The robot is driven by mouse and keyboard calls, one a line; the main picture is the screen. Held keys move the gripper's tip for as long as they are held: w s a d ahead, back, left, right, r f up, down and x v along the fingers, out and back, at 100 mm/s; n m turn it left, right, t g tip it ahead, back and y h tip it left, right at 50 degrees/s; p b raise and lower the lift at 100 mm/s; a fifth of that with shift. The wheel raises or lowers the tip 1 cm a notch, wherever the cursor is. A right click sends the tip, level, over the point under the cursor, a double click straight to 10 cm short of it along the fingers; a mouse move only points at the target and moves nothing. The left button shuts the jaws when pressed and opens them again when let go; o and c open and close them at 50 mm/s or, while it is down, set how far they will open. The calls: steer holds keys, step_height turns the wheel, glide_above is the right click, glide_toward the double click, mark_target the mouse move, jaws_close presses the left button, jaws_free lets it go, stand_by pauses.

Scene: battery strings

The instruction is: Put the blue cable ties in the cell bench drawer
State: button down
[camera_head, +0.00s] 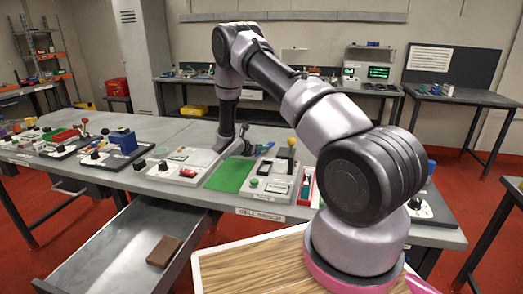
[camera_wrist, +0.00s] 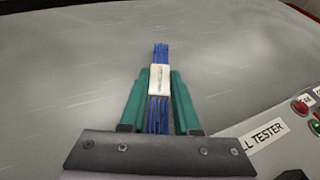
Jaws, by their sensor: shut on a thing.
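The blue cable ties (camera_wrist: 161,52) are a bundle with a white band, in the wrist view. My gripper (camera_wrist: 159,76) is shut on them, with a green finger on each side, and the grey bench top lies beyond. In the head view my gripper (camera_head: 240,146) is low over the cell bench (camera_head: 250,208), behind the green mat; I cannot clearly make out the ties there. The cell bench drawer (camera_head: 92,272) is pulled open at the lower left. A brown block (camera_head: 164,251) lies inside it, with bare floor around it.
Testers and small devices line the bench on both sides of a green mat (camera_head: 231,175). A blue box (camera_head: 123,141) stands left of my gripper. A tester label (camera_wrist: 263,134) shows at right in the wrist view. A wood-patterned top (camera_head: 250,268) is in front.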

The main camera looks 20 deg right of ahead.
steer(key=shift+f, duration=0.35)
steer(key=shift+f, duration=0.2)
steer(key=c, duration=0.6)
jaws_free()
steer(key=shift+c, duration=0.2)
steer(key=shift+r, duration=0.1)
